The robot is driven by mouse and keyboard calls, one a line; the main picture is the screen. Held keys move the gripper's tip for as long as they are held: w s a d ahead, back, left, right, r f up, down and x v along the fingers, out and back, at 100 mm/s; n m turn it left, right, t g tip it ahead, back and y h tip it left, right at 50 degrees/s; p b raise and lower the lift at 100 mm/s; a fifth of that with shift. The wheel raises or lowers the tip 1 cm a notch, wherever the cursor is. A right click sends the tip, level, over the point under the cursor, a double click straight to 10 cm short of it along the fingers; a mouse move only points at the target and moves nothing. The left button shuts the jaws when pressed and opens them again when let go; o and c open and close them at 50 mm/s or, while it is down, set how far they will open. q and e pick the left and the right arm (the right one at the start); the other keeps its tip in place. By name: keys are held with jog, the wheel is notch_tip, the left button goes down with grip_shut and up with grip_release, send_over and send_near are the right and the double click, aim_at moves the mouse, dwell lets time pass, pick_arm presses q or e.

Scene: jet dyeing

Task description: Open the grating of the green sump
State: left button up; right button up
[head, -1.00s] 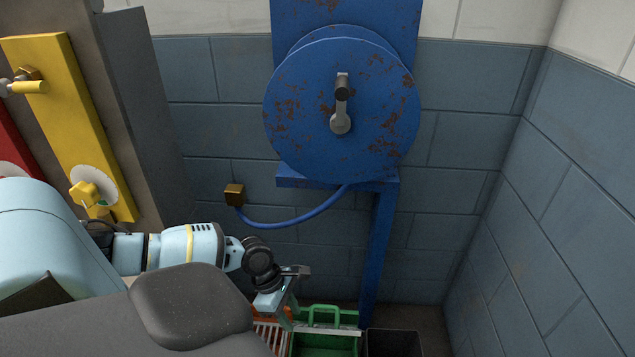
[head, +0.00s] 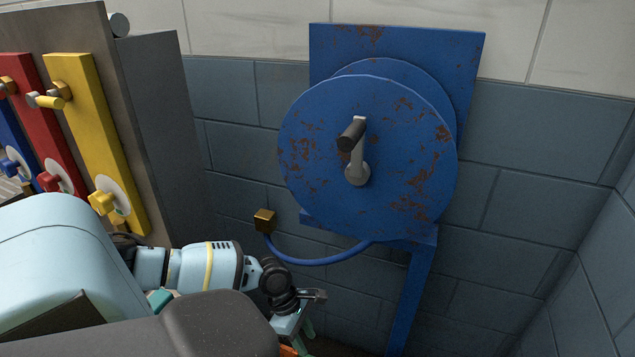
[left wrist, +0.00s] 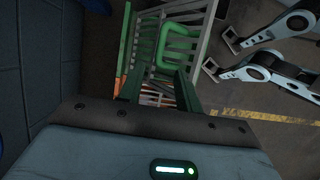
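My left gripper (head: 307,325) is low in the head view, below the blue reel and near the bottom edge. In the left wrist view its two green fingers (left wrist: 160,88) are apart, with nothing seen gripped between them. The green grating (left wrist: 200,37), with pale slats, lies beyond the fingertips there. Its green loop handle (left wrist: 178,43) is just beyond the fingers, apparently not held. How far the grating is raised I cannot tell. The green sump is out of the head view now. My right gripper is not in view.
Red (head: 52,125) and yellow (head: 95,140) valve panels stand at left. An orange edge (head: 288,351) shows below the gripper. A yellow floor line (left wrist: 260,115) crosses open floor.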

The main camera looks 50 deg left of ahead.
pick_arm(q)
jog(key=shift+b+x, duration=0.8)
jog(key=shift+x, duration=3.1)
grip_shut()
